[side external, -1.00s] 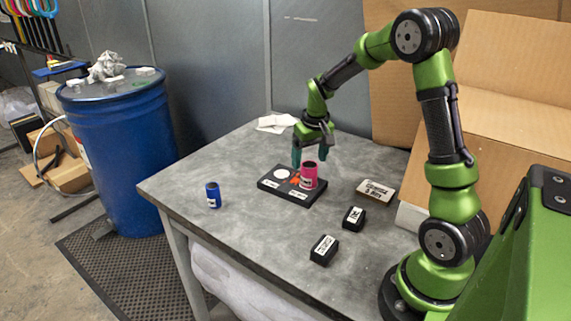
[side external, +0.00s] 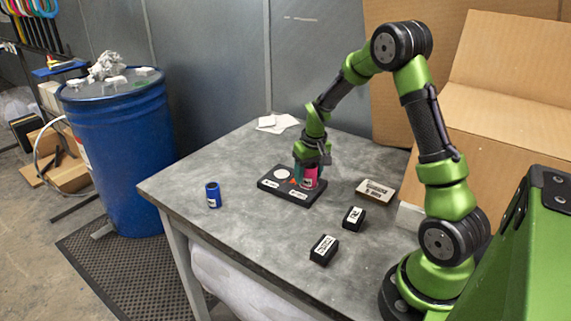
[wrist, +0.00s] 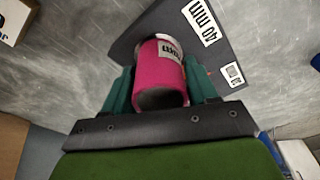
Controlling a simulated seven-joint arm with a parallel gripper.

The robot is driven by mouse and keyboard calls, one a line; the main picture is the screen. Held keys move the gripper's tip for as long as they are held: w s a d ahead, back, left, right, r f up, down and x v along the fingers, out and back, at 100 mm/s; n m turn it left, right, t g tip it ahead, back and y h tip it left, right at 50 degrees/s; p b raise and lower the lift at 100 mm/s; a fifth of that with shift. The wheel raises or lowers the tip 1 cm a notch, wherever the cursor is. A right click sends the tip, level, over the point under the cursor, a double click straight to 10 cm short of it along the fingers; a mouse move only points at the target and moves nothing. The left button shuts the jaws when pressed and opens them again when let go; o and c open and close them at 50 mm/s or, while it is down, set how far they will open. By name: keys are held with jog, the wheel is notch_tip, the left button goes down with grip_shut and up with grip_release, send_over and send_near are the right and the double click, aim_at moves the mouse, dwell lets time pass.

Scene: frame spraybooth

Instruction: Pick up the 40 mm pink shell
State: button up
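The pink shell (side external: 310,182) stands upright on the right end of a black board (side external: 268,184) with printed labels. In the wrist view the pink shell (wrist: 158,78) sits between my two teal fingers, with a white label on its side. My gripper (side external: 306,176) is lowered around it, one finger on each side; in the wrist view my gripper (wrist: 160,88) shows both fingers close against its sides. Whether they press on it cannot be told. A "40 mm" label (wrist: 202,22) is on the board beside it.
A blue shell (side external: 213,195) stands on the grey table (side external: 250,235) to the left. Two small black labelled blocks (side external: 353,218) (side external: 324,250) and a labelled brown box (side external: 376,192) lie to the right. White papers (side external: 276,122) lie at the back. The table's front left is clear.

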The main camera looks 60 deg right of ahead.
jog(key=c, duration=0.7)
jog(key=shift+o, duration=0.2)
